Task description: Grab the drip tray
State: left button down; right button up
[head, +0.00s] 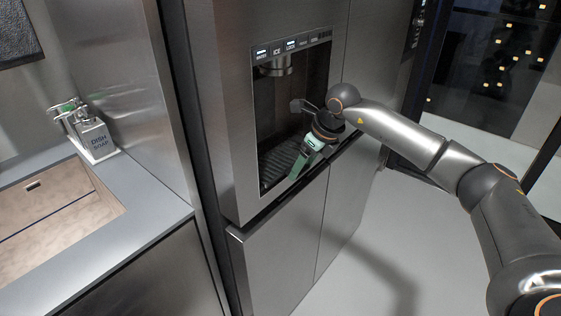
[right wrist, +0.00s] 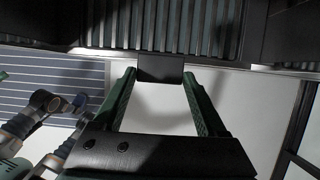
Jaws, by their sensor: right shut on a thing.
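The drip tray (head: 277,163) is a dark ribbed piece at the bottom of the fridge's dispenser recess. Its ribbed surface (right wrist: 165,36) also spans the top of the right wrist view. My right gripper (head: 296,172), with green fingers, reaches to the recess's front lip. In the right wrist view its fingertips (right wrist: 160,69) are shut on a dark tab at the tray's front edge. The gripper hides part of the tray in the head view. My left gripper does not show clearly in either view.
The dispenser recess (head: 262,110) has side walls and a spout (head: 277,66) above the tray. A striped runner (right wrist: 40,75) lies on the floor. Space before the fridge is clear.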

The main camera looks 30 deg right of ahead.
jog(key=shift+c, duration=0.8)
jog(key=shift+r, duration=0.15)
